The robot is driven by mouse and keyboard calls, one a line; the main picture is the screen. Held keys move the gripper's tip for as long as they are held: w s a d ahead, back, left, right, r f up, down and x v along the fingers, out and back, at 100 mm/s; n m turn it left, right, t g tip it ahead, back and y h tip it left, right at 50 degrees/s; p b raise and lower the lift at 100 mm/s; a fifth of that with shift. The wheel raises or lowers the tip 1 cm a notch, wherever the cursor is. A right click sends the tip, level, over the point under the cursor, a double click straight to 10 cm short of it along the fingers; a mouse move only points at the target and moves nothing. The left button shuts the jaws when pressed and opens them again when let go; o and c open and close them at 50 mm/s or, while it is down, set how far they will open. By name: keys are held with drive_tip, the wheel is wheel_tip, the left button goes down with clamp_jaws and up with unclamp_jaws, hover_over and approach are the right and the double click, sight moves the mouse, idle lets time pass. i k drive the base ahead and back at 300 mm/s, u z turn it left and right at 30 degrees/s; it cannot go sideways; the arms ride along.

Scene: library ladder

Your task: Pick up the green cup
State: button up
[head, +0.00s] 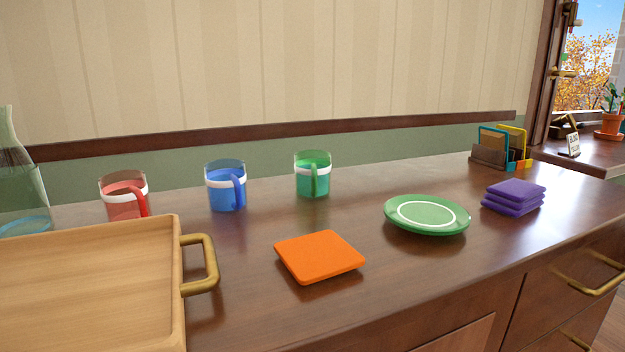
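The green cup (312,175) stands upright on the dark wooden counter (420,275), towards the back and near the middle of the head view. It is see-through green with a white band and a green handle that faces the camera. Nothing touches it. My gripper is not in the head view.
A blue cup (226,188) and a red cup (124,196) stand to its left. A wooden tray (85,285) and a glass carafe (22,185) are at the left. An orange square (320,256), green plate (427,214) and purple stack (514,197) lie in front and right.

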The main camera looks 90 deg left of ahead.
sight(311, 167)
drive_tip(key=k, duration=0.85)
drive_tip(key=u, duration=0.2)
